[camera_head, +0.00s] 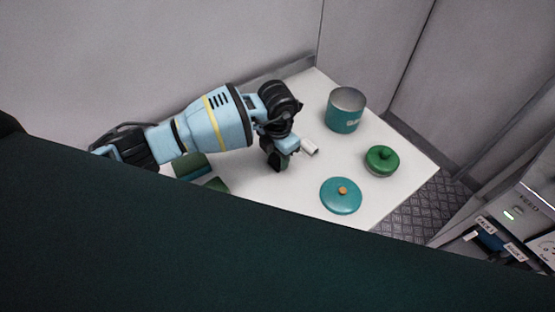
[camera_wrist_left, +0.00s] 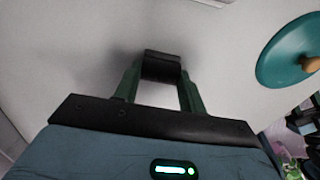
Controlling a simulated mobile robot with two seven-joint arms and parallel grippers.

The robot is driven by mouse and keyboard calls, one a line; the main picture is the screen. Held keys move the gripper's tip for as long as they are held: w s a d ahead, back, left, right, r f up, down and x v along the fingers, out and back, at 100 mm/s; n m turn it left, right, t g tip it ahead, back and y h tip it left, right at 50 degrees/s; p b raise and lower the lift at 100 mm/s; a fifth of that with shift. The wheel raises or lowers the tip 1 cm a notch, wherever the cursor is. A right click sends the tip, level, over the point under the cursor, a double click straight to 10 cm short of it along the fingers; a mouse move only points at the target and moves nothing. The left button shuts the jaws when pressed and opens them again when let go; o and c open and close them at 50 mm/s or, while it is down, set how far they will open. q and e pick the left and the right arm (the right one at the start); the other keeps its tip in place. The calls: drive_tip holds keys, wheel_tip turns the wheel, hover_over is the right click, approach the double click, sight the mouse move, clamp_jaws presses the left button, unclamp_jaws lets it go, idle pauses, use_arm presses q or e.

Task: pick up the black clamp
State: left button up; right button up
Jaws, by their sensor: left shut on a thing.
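The black clamp (camera_wrist_left: 162,66) is a small dark piece between the fingertips of my left gripper (camera_wrist_left: 160,75) in the left wrist view. The green fingers are shut on it from both sides. In the head view my left gripper (camera_head: 277,161) points down over the middle of the white table (camera_head: 300,185). There the clamp is hard to tell apart from the dark fingers. I cannot tell whether it touches the tabletop. My right gripper is not in view.
A teal pot (camera_head: 344,117) stands at the back right, with a green lidded dish (camera_head: 381,163) in front of it. A teal lid (camera_head: 341,196) with an orange knob lies near the front. Green blocks (camera_head: 190,165) sit partly hidden below my left arm. Walls close in behind.

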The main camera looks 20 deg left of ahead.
use_arm(q)
drive_tip(key=shift+r, duration=0.5)
drive_tip(key=r, duration=0.2)
drive_tip(key=shift+s+d+r, duration=0.25)
drive_tip(key=shift+d+r, duration=0.1)
drive_tip(key=shift+d, duration=0.05)
drive_tip(key=s+d, duration=0.2)
drive_tip(key=d, duration=0.2)
drive_tip(key=s+d+r, duration=0.1)
drive_tip(key=s+d, duration=0.2)
drive_tip(key=d, duration=0.1)
drive_tip(key=s+d, duration=0.3)
drive_tip(key=d, duration=0.1)
drive_tip(key=shift+s+d+r+b, duration=0.15)
drive_tip(key=shift+d+r+b, duration=0.05)
drive_tip(key=shift+d+b, duration=0.1)
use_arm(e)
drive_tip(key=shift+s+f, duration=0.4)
